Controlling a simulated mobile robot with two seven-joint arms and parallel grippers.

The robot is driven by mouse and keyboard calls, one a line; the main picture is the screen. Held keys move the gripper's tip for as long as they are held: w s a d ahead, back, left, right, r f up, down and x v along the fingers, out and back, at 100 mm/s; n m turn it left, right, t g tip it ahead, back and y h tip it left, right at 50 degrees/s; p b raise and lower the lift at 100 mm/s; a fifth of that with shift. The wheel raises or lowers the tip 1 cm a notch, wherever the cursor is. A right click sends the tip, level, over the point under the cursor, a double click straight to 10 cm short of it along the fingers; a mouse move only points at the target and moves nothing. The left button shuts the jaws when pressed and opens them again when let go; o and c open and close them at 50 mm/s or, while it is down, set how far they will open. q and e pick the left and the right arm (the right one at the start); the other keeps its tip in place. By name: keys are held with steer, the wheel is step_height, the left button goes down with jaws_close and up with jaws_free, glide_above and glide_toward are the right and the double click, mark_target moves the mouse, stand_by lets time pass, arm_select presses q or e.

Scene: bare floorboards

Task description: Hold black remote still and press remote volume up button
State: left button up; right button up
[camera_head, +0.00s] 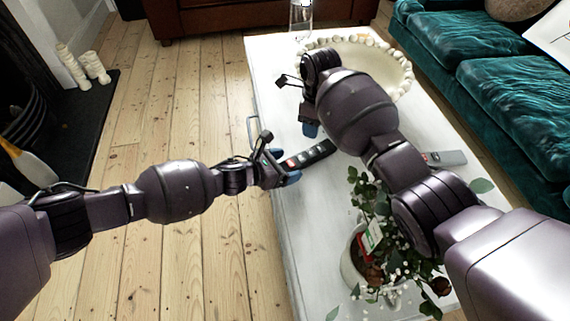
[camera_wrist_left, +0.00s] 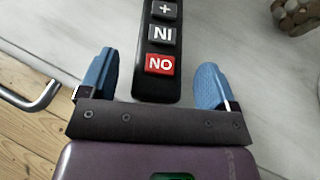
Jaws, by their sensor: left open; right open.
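The black remote (camera_head: 313,153) lies on the white table near its left edge. In the left wrist view the black remote (camera_wrist_left: 143,84) shows a plus button, a grey button and a red button near its end. My left gripper (camera_head: 280,160) is open at the remote's near end. In the left wrist view its blue fingertips (camera_wrist_left: 155,75) appear on either side of that end, with a gap on each side. My right gripper (camera_head: 298,106) is open and empty, beyond the remote toward the bowl. My right arm covers part of the table beside the remote.
A grey remote (camera_head: 447,158) lies to the right of my right arm. A potted plant (camera_head: 352,258) stands at the near end of the white table (camera_head: 300,215). A beaded bowl (camera_head: 385,65) and a glass (camera_head: 301,18) are at the far end. A teal sofa (camera_head: 480,70) is at right.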

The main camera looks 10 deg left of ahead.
arm_select(q)
steer(key=c, duration=1.1)
arm_select(e)
jaws_close()
stand_by(1.5)
